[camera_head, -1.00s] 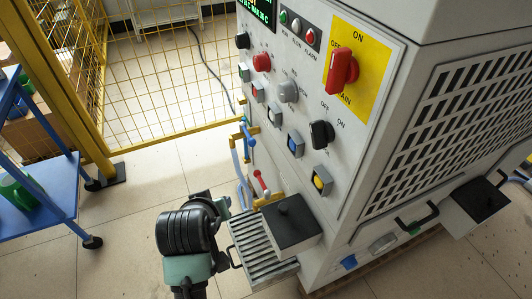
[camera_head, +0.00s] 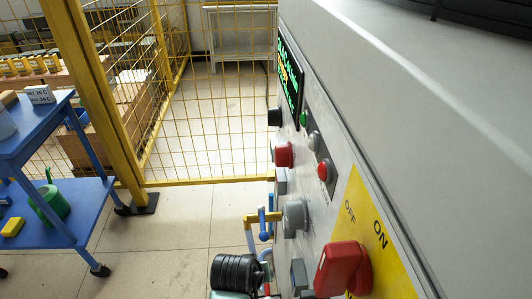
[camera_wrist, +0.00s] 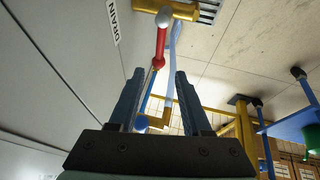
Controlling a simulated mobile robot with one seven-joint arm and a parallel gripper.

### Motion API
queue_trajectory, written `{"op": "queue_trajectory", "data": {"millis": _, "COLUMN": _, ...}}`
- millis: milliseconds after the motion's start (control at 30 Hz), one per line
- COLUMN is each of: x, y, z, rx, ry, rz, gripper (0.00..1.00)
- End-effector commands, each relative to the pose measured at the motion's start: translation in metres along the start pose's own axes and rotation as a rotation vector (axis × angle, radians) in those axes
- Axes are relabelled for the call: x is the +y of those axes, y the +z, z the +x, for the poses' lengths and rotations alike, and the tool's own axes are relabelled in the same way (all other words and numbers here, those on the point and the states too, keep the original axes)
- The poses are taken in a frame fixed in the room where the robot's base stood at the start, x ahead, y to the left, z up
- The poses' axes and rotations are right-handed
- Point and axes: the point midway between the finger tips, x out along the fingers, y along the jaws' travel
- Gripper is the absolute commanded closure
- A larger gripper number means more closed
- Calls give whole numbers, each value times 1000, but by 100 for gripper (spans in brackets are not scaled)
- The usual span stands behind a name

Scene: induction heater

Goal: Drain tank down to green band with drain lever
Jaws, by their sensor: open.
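In the wrist view the red drain lever (camera_wrist: 160,45) hangs from a yellow pipe fitting (camera_wrist: 180,10), near a label reading DRAIN (camera_wrist: 113,20). My gripper (camera_wrist: 159,72) is open and empty, its two dark fingers apart. The red lever's end shows between and beyond the fingertips; I cannot tell whether they touch. A translucent blue tube (camera_wrist: 174,45) runs beside the lever. A blue lever (camera_wrist: 147,93) shows between the fingers, and also on yellow piping in the head view (camera_head: 262,222). The tank's level and green band are not visible.
The heater cabinet (camera_head: 440,130) fills the right side, with a red main switch (camera_head: 343,268) and knobs protruding. A yellow mesh fence (camera_head: 225,130) stands behind. A blue cart (camera_head: 75,205) with a green watering can (camera_head: 48,203) stands left. Floor between is clear.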

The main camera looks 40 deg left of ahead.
Motion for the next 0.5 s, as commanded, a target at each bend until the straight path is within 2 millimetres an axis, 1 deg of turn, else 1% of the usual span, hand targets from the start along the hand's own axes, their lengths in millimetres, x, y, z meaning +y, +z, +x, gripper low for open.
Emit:
{"op": "queue_trajectory", "data": {"millis": 33, "x": -2, "y": 2, "z": 16, "rx": -2, "ry": -2, "rz": 0, "gripper": 52}}
{"op": "queue_trajectory", "data": {"millis": 200, "x": -2, "y": 1, "z": 50, "rx": -1, "ry": -2, "rz": 1, "gripper": 52}}
{"op": "queue_trajectory", "data": {"millis": 333, "x": -1, "y": 1, "z": 68, "rx": 0, "ry": 0, "rz": 0, "gripper": 52}}
{"op": "queue_trajectory", "data": {"millis": 500, "x": 0, "y": 0, "z": 80, "rx": 1, "ry": 0, "rz": 1, "gripper": 52}}
